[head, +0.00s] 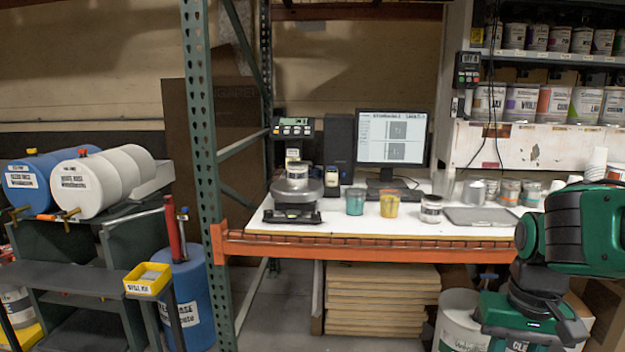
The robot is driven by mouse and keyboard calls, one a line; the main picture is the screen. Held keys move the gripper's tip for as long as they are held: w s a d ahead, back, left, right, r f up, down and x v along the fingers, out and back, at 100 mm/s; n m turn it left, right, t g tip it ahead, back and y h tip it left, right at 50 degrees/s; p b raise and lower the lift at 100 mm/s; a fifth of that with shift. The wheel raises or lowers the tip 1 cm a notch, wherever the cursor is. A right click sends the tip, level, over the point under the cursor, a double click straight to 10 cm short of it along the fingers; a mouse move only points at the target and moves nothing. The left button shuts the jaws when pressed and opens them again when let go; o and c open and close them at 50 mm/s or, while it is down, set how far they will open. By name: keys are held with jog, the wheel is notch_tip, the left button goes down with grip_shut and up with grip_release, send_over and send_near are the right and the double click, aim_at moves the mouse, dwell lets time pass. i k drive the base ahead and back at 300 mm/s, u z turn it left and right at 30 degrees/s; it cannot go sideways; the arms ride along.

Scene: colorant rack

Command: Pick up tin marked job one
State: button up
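Several tins stand on the white bench (330,222), but their labels are too small to read, so I cannot tell which one is marked job one. One white tin with a dark label band (431,210) stands near the front edge, right of a yellow cup. Another light tin (297,174) sits on the scale (296,192) at the left of the bench. More small tins (510,192) stand at the back right, partly overlapping one another. My green arm shows at the right edge; its gripper is out of view.
A teal cup (355,201) and a yellow cup (389,204) stand by the bench's front edge, before a monitor (392,138) and keyboard. A grey tray (480,216) lies right. A green rack post (203,130) and orange beam (360,249) bound the bench.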

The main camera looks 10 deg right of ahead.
aim_at(298, 170)
jog(key=z, duration=0.05)
jog(key=i, duration=1)
jog(key=u, duration=0.05)
